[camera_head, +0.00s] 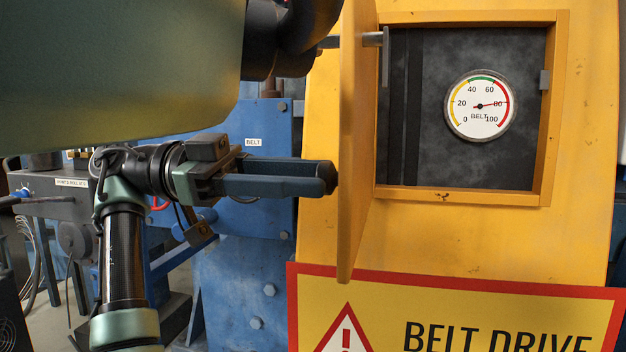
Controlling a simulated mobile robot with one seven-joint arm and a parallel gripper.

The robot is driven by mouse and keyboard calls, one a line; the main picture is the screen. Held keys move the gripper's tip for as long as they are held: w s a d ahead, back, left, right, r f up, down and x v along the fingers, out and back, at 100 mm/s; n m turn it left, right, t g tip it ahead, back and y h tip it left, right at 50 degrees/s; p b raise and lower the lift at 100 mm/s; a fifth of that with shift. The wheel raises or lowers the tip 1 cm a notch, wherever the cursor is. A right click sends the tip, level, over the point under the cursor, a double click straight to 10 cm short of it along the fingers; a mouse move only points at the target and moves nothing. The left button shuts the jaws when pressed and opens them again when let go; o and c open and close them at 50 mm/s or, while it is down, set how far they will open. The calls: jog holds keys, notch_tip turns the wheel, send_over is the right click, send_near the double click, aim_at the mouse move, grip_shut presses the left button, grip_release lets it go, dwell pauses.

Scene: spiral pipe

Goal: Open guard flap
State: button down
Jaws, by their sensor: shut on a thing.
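The guard flap (357,150) is a yellow panel on the yellow machine housing. It stands swung outward at the left side of the opening, seen nearly edge-on. The framed opening is uncovered, with a dark panel (406,120) and a round belt gauge (480,106) inside. My gripper (328,178) is left of the flap, its dark fingers close together and pointing right. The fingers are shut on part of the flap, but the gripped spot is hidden. A metal rod with a crosspiece (385,56) shows near the flap's top.
A red-bordered belt drive warning sign (470,310) is below the opening. A small metal catch (544,79) is on the frame's right side. Blue machinery (235,270) stands behind my arm at the left. Part of my own arm covers the upper left.

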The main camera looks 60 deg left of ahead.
jog(key=shift+s+a, duration=0.1)
jog(key=shift+a, duration=0.1)
dwell(0.3)
jog(key=shift+c, duration=2.4)
grip_release()
